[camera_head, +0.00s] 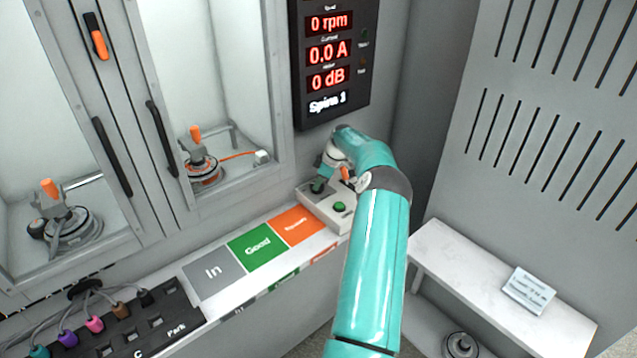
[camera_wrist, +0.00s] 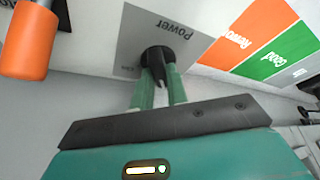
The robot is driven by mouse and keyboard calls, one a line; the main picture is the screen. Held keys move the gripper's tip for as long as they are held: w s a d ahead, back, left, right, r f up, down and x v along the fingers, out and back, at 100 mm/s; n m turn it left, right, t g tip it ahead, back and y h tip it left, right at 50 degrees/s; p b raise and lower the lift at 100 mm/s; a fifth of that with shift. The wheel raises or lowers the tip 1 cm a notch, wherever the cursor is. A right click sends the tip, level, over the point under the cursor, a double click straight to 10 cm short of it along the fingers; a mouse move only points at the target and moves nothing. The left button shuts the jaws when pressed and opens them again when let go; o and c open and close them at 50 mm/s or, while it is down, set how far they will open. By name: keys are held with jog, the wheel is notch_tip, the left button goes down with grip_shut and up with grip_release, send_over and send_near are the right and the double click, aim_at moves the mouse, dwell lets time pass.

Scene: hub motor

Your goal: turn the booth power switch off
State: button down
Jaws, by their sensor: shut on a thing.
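The booth power switch is a dark round knob (camera_wrist: 153,55) on a grey plate marked "Power" (camera_wrist: 185,35), upside down in the wrist view. My gripper (camera_wrist: 160,85) has its two green fingers on either side of the knob's narrow dark grip and is shut on it. In the head view my gripper (camera_head: 318,184) reaches down to the left part of the pale control box (camera_head: 328,208) below the display. My wrist hides most of the switch there, and its on or off position cannot be read.
An orange handle (camera_wrist: 25,42) is close by in the wrist view. Left of the box are orange, green and grey shelf areas, clear of parts. The display (camera_head: 330,60) reads 0 rpm, 0.0 A, 0 dB.

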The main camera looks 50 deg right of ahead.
jog(key=shift+n+y, duration=0.3)
jog(key=shift+n, duration=0.6)
jog(key=shift+g, duration=0.3)
jog(key=c, duration=1.4)
grip_release()
jog(key=v, duration=1.3)
jog(key=shift+s+d+r, duration=0.15)
jog(key=shift+s+r, duration=0.1)
jog(key=shift+r, duration=0.05)
